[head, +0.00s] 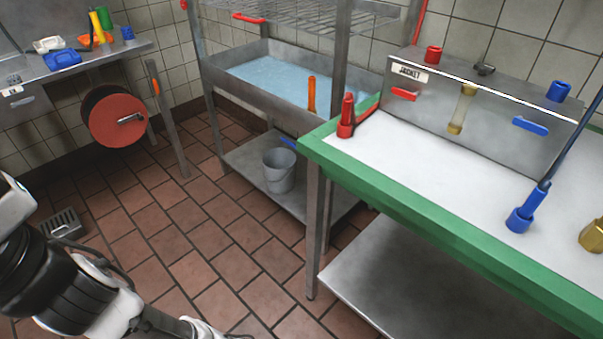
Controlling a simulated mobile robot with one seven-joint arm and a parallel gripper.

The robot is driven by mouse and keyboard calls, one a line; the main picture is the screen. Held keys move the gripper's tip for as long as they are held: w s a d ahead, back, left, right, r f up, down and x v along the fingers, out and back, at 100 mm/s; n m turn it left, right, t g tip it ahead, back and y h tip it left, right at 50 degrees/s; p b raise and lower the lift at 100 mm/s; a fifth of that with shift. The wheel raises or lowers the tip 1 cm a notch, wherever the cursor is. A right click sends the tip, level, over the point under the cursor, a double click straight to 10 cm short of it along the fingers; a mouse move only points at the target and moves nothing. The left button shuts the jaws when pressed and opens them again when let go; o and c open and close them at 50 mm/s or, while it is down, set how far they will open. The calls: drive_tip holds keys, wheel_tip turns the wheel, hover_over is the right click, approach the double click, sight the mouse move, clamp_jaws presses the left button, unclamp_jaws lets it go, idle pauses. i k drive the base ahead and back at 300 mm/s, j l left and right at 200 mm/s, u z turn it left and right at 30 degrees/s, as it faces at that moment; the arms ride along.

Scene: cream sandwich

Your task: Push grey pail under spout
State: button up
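The grey pail (279,172) stands upright on the lower metal shelf (246,163) beneath the water-filled metal basin (262,78). A small blue lever (288,142) shows just above the pail's right rim, under the basin. I cannot make out a spout there; the basin's underside is mostly hidden. My arm comes in at the lower left and runs off the bottom edge. My gripper's fingers cannot be seen, and the visible part of the arm is well apart from the pail.
A green-edged table (440,225) stands at the right, its leg (316,230) near the shelf's front right. An orange-handled tool (160,110) leans by a red hose reel (116,116) at the left. A floor drain (62,224) lies at the left. The tiled floor between is clear.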

sight(280, 164)
drive_tip(key=u, duration=0.2)
drive_tip(key=i+j+z, duration=0.1)
drive_tip(key=i+j, duration=0.2)
drive_tip(key=i+j+z, duration=0.15)
drive_tip(key=i+j, duration=0.15)
drive_tip(key=i+j+z, duration=0.1)
drive_tip(key=i+j, duration=0.15)
drive_tip(key=j, duration=0.2)
drive_tip(key=i+j+z, duration=0.25)
drive_tip(key=i+j, duration=0.25)
drive_tip(key=j, duration=0.3)
drive_tip(key=i+j+z, duration=0.15)
drive_tip(key=j, duration=0.3)
drive_tip(key=i+j+z, duration=0.1)
drive_tip(key=i+j, duration=0.15)
drive_tip(key=j, duration=0.2)
drive_tip(key=i+j+z, duration=0.15)
drive_tip(key=j, duration=0.35)
drive_tip(key=i, duration=0.5)
drive_tip(key=i+j, duration=0.15)
drive_tip(key=i, duration=0.35)
